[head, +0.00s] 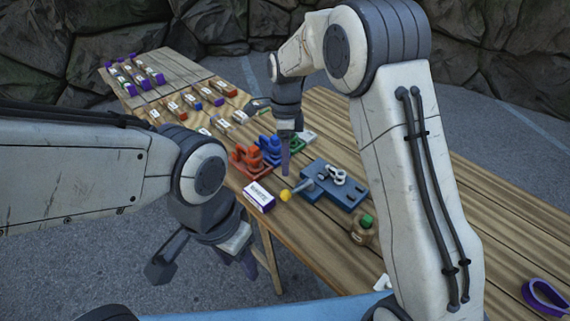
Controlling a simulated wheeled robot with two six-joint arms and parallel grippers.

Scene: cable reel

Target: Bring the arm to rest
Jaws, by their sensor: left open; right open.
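My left gripper (205,264) hangs low at the left, open and empty, in front of the table's near edge and over the grey ground. My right gripper (272,138) points down over the table, open, close to the orange, blue and green parts. I see nothing held in it, though its fingers are partly hidden. My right arm reaches across the right half of the view and hides part of the table. My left arm comes in level from the left.
The wooden table (325,118) holds an orange part (250,160), a blue fixture (335,190) with a yellow-ended handle, a white-and-purple box (258,197) and a green-capped bottle (364,230). Several labelled pieces lie farther back. A purple ring (544,296) lies at the lower right.

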